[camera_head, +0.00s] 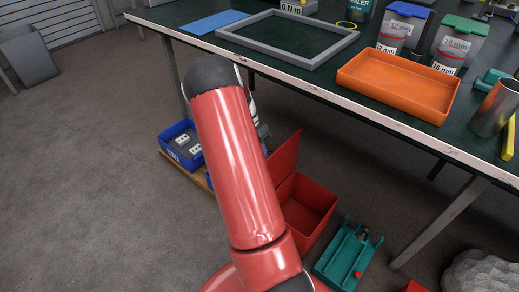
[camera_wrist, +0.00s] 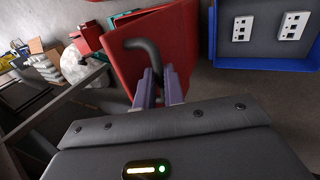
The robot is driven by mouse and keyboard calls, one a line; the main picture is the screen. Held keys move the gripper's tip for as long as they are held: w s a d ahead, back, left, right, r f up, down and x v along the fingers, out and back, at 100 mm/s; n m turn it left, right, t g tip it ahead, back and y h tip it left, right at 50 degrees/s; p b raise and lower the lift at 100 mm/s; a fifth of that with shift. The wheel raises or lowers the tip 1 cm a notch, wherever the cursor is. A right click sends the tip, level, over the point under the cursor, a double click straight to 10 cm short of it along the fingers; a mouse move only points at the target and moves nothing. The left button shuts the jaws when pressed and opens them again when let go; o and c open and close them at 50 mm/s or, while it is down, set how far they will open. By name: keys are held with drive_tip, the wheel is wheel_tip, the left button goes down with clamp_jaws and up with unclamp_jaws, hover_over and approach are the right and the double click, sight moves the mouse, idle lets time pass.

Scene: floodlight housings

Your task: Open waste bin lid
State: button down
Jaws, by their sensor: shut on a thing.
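The red waste bin (camera_head: 312,205) stands on the floor below the table, partly hidden by my arm. Its red lid (camera_head: 285,156) is raised at a steep tilt, and part of the bin's inside shows. In the wrist view the red lid (camera_wrist: 183,38) fills the upper middle, with a dark curved handle (camera_wrist: 147,46) in front of it. My gripper (camera_wrist: 160,77) has its two purple-grey fingers closed on the handle's lower end. My arm hides most of my gripper in the head view.
A blue bin (camera_head: 181,143) with white socket plates sits left of the waste bin. A teal tray (camera_head: 346,257) lies to its right. The green-topped table (camera_head: 303,78) stands above, its legs near both sides. Open floor (camera_head: 90,185) lies left.

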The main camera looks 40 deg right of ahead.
drive_tip(key=shift+a+f, duration=0.25)
drive_tip(key=shift+f, duration=0.1)
drive_tip(key=c, duration=1.5)
unclamp_jaws()
drive_tip(key=shift+d+r, duration=0.1)
drive_tip(key=shift+r, duration=0.05)
drive_tip(key=v, duration=0.7)
drive_tip(key=shift+w+r, duration=0.3)
